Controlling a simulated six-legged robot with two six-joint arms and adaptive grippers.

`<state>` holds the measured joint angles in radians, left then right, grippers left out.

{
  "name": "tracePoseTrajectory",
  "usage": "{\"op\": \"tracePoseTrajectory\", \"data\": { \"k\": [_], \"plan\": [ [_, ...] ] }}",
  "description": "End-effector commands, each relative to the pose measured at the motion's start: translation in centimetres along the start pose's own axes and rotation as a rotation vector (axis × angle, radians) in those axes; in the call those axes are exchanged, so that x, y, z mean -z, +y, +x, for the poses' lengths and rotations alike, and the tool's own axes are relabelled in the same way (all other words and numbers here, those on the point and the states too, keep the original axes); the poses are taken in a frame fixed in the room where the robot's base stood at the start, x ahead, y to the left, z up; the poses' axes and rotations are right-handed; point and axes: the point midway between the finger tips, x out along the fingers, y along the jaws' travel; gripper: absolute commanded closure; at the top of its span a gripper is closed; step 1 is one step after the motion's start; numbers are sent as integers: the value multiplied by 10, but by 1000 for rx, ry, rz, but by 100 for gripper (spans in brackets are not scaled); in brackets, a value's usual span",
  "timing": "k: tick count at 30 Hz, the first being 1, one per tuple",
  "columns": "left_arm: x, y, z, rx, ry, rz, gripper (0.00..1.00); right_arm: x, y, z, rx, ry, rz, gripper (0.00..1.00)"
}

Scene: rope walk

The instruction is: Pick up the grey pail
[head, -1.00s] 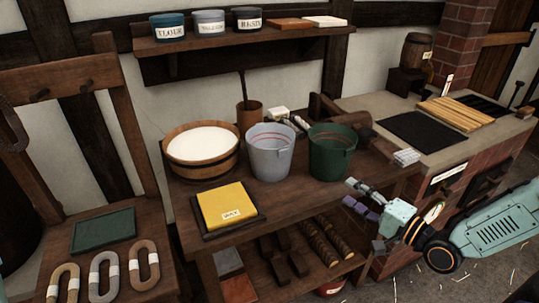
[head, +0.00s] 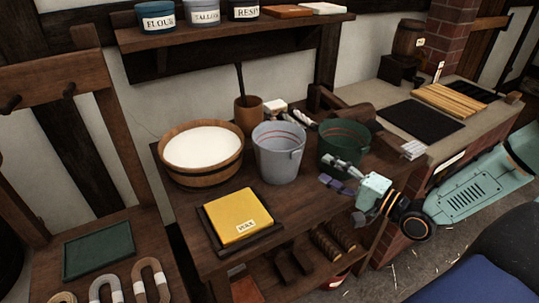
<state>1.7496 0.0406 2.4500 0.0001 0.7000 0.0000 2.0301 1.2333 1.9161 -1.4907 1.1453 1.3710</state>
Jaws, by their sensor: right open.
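The grey pail (head: 278,158) stands upright on the wooden table, in the middle of the head view. Red lines show on its inner wall, and it looks empty as far as I can see. My right gripper (head: 338,176) comes in from the right, open and empty. It is to the right of the grey pail and apart from it, in front of the green pail (head: 342,141), whose lower part it partly hides. I cannot tell whether the gripper touches the green pail. My left gripper is not in view.
Left of the grey pail is a wooden tub (head: 203,178) of white stuff. In front lies a yellow wax block (head: 240,215) on a dark board. Behind stands a brown pot (head: 249,118). A shelf (head: 220,38) with labelled tins hangs above. A brick-sided bench (head: 460,133) is at right.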

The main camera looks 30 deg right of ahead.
Motion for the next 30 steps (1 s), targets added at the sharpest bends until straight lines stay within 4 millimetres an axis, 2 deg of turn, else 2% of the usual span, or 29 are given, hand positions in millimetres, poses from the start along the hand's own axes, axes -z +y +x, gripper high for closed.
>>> {"op": "tracePoseTrajectory", "data": {
  "k": [8, 17, 22, 30],
  "plan": [
    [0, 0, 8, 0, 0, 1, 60, 0, 1, 4, 3, 0, -1, 53],
    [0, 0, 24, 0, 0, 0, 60, -2, 0, 28, 2, 0, -1, 53],
    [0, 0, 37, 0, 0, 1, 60, -5, -1, 51, 1, -2, -3, 53],
    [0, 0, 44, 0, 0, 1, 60, -5, -3, 72, 0, 0, -1, 53]
  ]
}}
